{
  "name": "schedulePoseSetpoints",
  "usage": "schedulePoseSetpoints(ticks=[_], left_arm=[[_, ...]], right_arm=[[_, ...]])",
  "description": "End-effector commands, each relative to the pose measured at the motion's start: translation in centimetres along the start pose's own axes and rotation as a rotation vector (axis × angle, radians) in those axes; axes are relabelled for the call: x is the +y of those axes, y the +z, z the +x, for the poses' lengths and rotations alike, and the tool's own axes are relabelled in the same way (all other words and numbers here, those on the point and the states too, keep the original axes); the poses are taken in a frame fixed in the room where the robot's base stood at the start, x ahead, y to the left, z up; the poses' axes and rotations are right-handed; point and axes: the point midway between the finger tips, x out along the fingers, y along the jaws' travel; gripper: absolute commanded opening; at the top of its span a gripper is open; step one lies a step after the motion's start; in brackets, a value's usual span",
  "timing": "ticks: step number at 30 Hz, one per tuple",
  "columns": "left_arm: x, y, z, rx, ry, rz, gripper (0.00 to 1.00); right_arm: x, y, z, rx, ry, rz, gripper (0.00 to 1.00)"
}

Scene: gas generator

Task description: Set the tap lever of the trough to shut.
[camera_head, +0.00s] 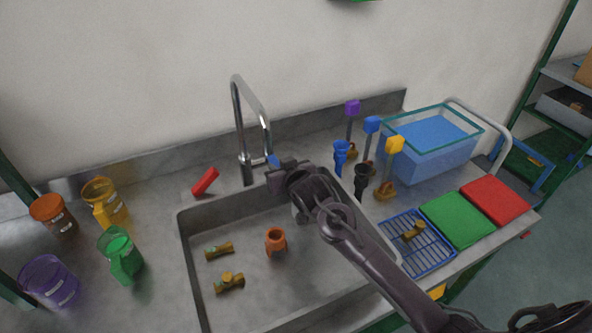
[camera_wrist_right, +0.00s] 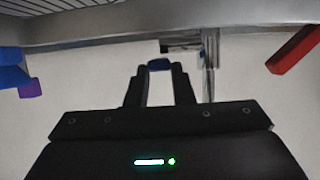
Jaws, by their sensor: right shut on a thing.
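The trough is a grey steel sink (camera_head: 188,250) let into the counter, with a tall chrome tap (camera_head: 240,125) behind its rear rim. A short lever with a blue tip (camera_head: 272,160) sticks out to the right from the base of the tap. My right gripper (camera_head: 274,172) is at the lever, shut on its blue tip. In the right wrist view the blue tip (camera_wrist_right: 159,64) sits between the two fingertips, with the chrome tap (camera_wrist_right: 208,62) just to the right. The fingers partly hide the lever. My left gripper is not in view.
A red block-like piece (camera_head: 205,181) is left of the tap. Brass fittings (camera_head: 229,283) and an orange part (camera_head: 276,241) lie in the sink. Coloured jugs (camera_head: 120,252) stand left. Upright coloured-topped tools (camera_head: 395,146), a water tank (camera_head: 430,150) and a blue rack (camera_head: 418,262) stand right.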

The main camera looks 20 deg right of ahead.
Motion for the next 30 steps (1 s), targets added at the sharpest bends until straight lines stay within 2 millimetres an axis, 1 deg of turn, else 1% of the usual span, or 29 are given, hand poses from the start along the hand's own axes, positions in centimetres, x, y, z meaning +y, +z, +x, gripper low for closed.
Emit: schedulePoseSetpoints(ticks=[4,11,12,16,25,28,30], left_arm=[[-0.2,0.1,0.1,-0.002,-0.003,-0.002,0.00],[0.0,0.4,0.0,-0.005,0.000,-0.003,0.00],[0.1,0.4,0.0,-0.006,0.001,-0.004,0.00],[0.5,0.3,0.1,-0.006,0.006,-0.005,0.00],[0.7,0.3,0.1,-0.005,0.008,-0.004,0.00],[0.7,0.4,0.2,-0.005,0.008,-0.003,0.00],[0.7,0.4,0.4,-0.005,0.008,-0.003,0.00]], right_arm=[[-0.3,0.0,0.1,0.000,0.001,0.003,0.00],[-0.2,0.0,0.1,0.000,0.001,0.004,0.00],[-0.2,0.0,0.1,0.000,0.001,0.004,0.27],[-0.2,0.0,0.1,0.000,0.001,0.003,0.44],[-0.2,0.0,-0.1,0.000,0.001,0.003,0.44],[-0.2,0.1,-0.8,0.001,0.001,0.003,0.44],[-0.1,0.1,-1.6,0.001,0.001,0.003,0.44]])
